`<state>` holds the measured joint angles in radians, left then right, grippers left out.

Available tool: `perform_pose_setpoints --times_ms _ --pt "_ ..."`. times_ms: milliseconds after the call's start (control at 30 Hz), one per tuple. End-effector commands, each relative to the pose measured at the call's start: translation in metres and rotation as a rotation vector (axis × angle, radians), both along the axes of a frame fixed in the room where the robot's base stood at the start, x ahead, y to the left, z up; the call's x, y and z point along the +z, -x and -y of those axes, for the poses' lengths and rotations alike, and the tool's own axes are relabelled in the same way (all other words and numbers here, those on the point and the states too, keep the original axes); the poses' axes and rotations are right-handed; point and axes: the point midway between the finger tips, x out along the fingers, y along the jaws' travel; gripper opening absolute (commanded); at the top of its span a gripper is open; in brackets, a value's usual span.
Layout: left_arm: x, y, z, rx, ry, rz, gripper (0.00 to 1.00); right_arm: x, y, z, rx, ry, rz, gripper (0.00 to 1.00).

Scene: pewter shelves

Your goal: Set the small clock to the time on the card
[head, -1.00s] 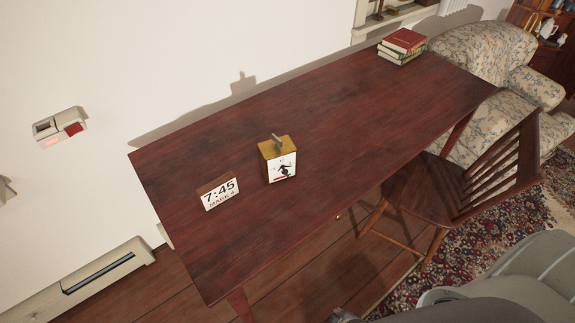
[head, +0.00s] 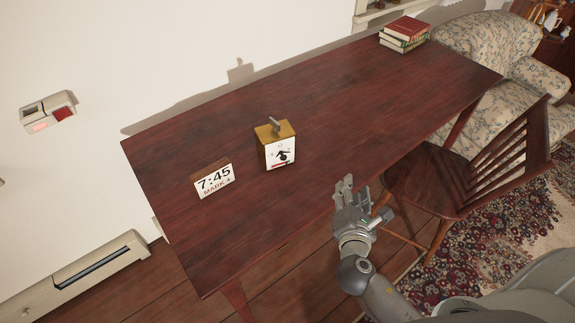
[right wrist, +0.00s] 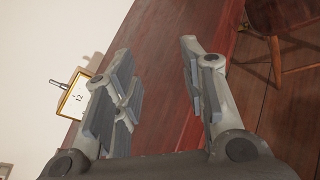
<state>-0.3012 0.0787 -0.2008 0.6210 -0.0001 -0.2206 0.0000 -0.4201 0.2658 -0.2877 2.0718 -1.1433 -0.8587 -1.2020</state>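The small clock (head: 275,146) is a wooden box with a white face and a grey knob or lever on top. It stands upright on the dark red desk (head: 330,110). The card (head: 214,181) reads "7:45" and "MARK 4" and stands to the left of the clock. My right gripper (head: 346,188) is at the desk's front edge, right of and nearer than the clock, touching neither. In the right wrist view its fingers (right wrist: 160,85) are spread apart with nothing between them, and the clock (right wrist: 76,97) shows beyond the left finger. My left gripper is not in view.
A wooden chair (head: 455,185) stands at the desk's front right. A stack of books (head: 404,34) lies at the far right corner. A patterned armchair (head: 490,50) is behind. The desk between the clock and the books is clear.

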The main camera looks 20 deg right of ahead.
Motion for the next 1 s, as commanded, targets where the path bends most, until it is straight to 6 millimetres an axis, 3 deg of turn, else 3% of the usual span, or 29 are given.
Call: perform_pose_setpoints --times_ms 233,400,500,600,767,1000 --pt "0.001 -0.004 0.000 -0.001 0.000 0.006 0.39 0.009 -0.030 -0.041 0.294 0.657 -0.046 0.39" --pt "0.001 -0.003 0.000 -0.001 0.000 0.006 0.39 -0.002 -0.040 -0.081 0.491 1.165 -0.074 0.39" --pt "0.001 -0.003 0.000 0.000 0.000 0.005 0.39 -0.011 -0.042 -0.096 0.560 1.368 -0.083 0.39" --pt "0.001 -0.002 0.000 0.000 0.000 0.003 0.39 -0.016 -0.042 -0.104 0.597 1.479 -0.087 0.39" --pt "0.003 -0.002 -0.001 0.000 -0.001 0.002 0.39 -0.018 -0.052 -0.108 0.610 1.522 -0.087 0.39" --pt "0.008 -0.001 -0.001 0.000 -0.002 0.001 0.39 -0.016 -0.091 -0.112 0.607 1.517 -0.087 0.39"
